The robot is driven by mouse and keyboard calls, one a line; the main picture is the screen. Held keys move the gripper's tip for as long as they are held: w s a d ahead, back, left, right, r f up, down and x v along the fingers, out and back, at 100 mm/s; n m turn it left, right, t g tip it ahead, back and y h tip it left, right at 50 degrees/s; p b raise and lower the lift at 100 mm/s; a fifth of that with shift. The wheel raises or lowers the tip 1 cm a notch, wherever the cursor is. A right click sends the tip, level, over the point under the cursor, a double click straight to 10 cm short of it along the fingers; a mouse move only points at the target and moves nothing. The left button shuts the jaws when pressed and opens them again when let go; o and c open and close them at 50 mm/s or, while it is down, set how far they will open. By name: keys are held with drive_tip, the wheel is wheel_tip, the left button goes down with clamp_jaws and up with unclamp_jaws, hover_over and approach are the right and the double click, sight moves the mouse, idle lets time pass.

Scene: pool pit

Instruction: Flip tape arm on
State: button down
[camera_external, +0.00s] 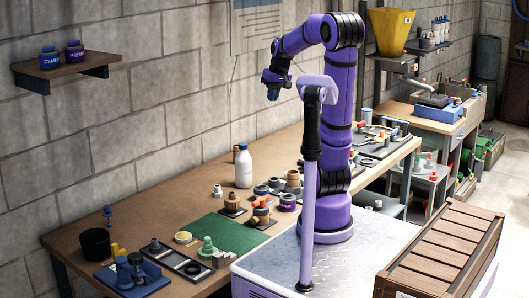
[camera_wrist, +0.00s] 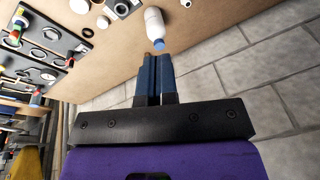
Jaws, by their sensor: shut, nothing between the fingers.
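My gripper (camera_external: 272,92) hangs in the air above the workbench, near the wall, at the end of my purple arm. In the wrist view its two dark blue fingers (camera_wrist: 155,62) are closed together with nothing between them. I cannot pick out a tape arm with certainty. A blue device (camera_external: 134,276) with rounded upright parts sits at the bench's front left corner and may carry it; its details are too small to tell. My gripper is well apart from it, up and to the right.
A white bottle (camera_external: 244,167) stands on the workbench (camera_external: 172,208); in the wrist view its blue cap (camera_wrist: 158,44) appears just beyond my fingertips. A black cup (camera_external: 95,243), a green mat (camera_external: 222,229) and several small fittings crowd the bench. A wooden slatted crate (camera_external: 440,252) stands front right.

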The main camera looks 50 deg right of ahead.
drive_tip(key=s+d+f+m+y, duration=0.15)
drive_tip(key=d+f, duration=0.25)
drive_tip(key=d, duration=0.6)
drive_tip(key=d+f+m+t, duration=0.1)
drive_tip(key=d+f+m, duration=0.15)
drive_tip(key=d, duration=0.75)
drive_tip(key=d+f+m+y, duration=0.1)
drive_tip(key=d+f, duration=0.3)
drive_tip(key=d, duration=0.5)
drive_tip(key=s+d+f+m+t, duration=0.2)
drive_tip(key=s+d+f, duration=0.5)
drive_tip(key=s+d, duration=0.3)
drive_tip(key=s+d+f+m+t, duration=0.2)
drive_tip(key=s+d+f, duration=0.6)
drive_tip(key=s+d, duration=0.2)
drive_tip(key=shift+s+d+m+t, duration=0.4)
drive_tip(key=shift+s, duration=0.4)
drive_tip(key=shift+f, duration=0.1)
approach(354, 157)
drive_tip(key=x, duration=0.4)
drive_tip(key=shift+w+a+f, duration=0.15)
drive_tip(key=shift+a+f, duration=0.05)
drive_tip(key=shift+a, duration=0.2)
drive_tip(key=shift+w+a, duration=0.15)
drive_tip(key=shift+w, duration=0.5)
